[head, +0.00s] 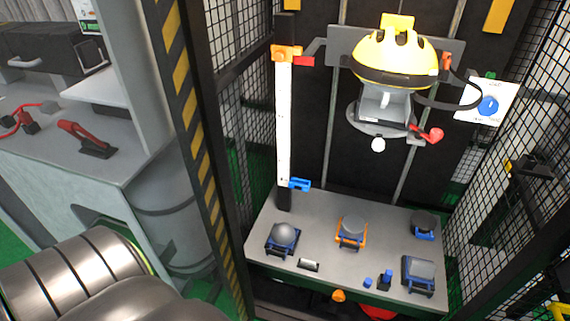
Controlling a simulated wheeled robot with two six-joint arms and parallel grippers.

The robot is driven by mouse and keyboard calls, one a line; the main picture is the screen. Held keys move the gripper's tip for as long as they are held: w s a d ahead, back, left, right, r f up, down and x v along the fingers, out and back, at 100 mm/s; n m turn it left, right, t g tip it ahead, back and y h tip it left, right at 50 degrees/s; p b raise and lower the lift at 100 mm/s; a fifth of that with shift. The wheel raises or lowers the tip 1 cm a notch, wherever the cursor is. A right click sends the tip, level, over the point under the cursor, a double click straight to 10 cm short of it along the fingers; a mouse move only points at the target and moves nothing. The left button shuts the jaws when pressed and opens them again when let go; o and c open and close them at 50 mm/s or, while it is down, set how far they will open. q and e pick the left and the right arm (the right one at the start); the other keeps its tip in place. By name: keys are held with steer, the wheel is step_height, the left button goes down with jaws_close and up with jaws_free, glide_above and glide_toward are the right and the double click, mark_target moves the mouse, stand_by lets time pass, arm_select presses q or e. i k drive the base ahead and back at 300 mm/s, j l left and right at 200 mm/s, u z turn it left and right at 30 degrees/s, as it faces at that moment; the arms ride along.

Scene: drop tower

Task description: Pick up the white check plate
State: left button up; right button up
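No thing here can be picked out with certainty as the white check plate. A small pale piece (308,265) lies in a dark holder near the front edge of the grey tower base; it is too small to tell what it is. A white panel with a blue round mark (487,101) is on the right side of the tower. A tall white strip (284,125) stands upright at the left of the tower. Neither of my grippers shows in the head view.
The grey tower base (325,220) carries several grey anvils on blue or orange holders, including a domed one (285,236). A yellow helmet (393,62) hangs above it. Mesh walls and a striped post (183,100) flank the tower. A counter (60,150) with red-handled tools stands left.

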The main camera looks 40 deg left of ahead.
mark_target(304, 262)
steer(key=u, duration=1)
